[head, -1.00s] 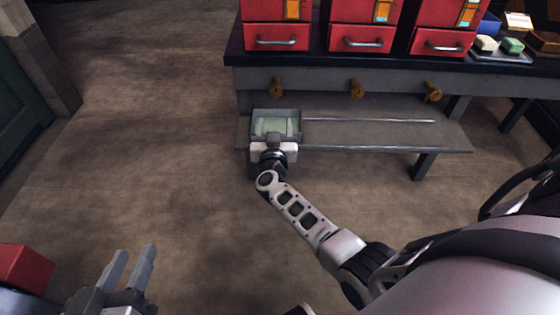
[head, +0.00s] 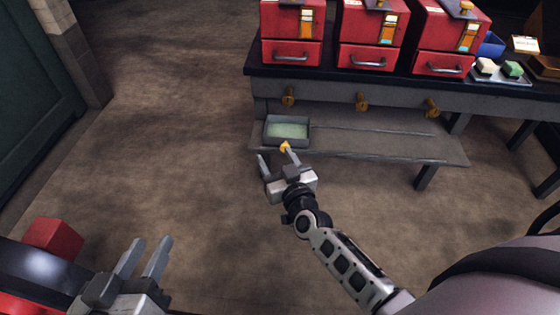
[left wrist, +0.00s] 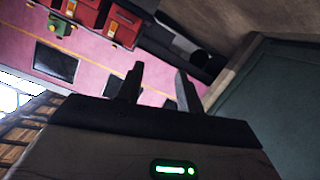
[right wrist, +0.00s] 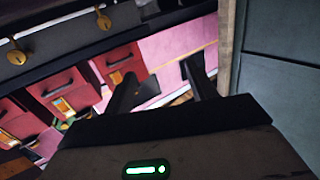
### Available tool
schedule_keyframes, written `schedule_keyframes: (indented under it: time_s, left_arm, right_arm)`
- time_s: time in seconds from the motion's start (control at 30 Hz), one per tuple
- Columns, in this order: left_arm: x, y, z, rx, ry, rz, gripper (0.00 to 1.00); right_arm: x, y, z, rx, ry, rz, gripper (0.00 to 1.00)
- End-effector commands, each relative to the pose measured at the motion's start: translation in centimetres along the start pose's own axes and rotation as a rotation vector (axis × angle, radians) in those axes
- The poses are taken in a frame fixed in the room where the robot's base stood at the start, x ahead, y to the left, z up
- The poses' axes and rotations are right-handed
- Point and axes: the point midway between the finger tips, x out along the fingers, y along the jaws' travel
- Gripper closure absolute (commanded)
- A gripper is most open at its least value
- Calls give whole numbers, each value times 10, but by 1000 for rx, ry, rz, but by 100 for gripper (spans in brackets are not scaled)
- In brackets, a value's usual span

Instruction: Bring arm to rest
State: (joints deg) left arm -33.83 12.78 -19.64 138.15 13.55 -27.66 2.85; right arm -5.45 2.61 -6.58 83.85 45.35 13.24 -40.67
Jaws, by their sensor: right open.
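My right gripper (head: 275,158) is in front of the low shelf's front edge in the head view, with its two fingers apart. A small brass-coloured piece (head: 285,147) shows at the tip of its right finger; I cannot tell whether they touch. In the right wrist view the fingers (right wrist: 160,88) are spread with nothing held between them. My left gripper (head: 143,258) is at the lower left of the head view, open and empty. Its spread fingers also show in the left wrist view (left wrist: 160,85).
A grey tray with a pale green inside (head: 287,131) sits on the low shelf (head: 375,145). Red drawer units (head: 292,52) stand on the dark bench, with brass taps (head: 362,101) below. A red block (head: 53,238) is at the left. Open floor (head: 170,120) lies left of the bench.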

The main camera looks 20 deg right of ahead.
Motion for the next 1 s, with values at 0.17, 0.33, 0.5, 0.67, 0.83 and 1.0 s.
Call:
schedule_keyframes:
  time_s: [0.17, 0.33, 0.5, 0.67, 0.83, 1.0]
  left_arm:
    - [-1, 1, -4, 0, 0, 0, 64]
    - [-1, 1, -4, 0, 0, 0, 64]
    - [-1, 1, -4, 0, 0, 0, 64]
    - [-1, 1, -4, 0, 0, 0, 64]
    - [-5, -6, -6, 10, -39, -43, 64]
    - [-18, -28, 5, 46, -153, -154, 64]
  right_arm:
    - [-6, -4, -3, 0, -12, -22, 43]
    - [-6, -4, -3, 0, -12, -24, 43]
    - [-6, -4, -3, -1, -12, -23, 43]
    - [-6, -4, -3, -1, -12, -23, 43]
    - [-35, -22, -18, -4, -70, -111, 43]
    - [-120, -59, -49, -8, -288, -284, 43]
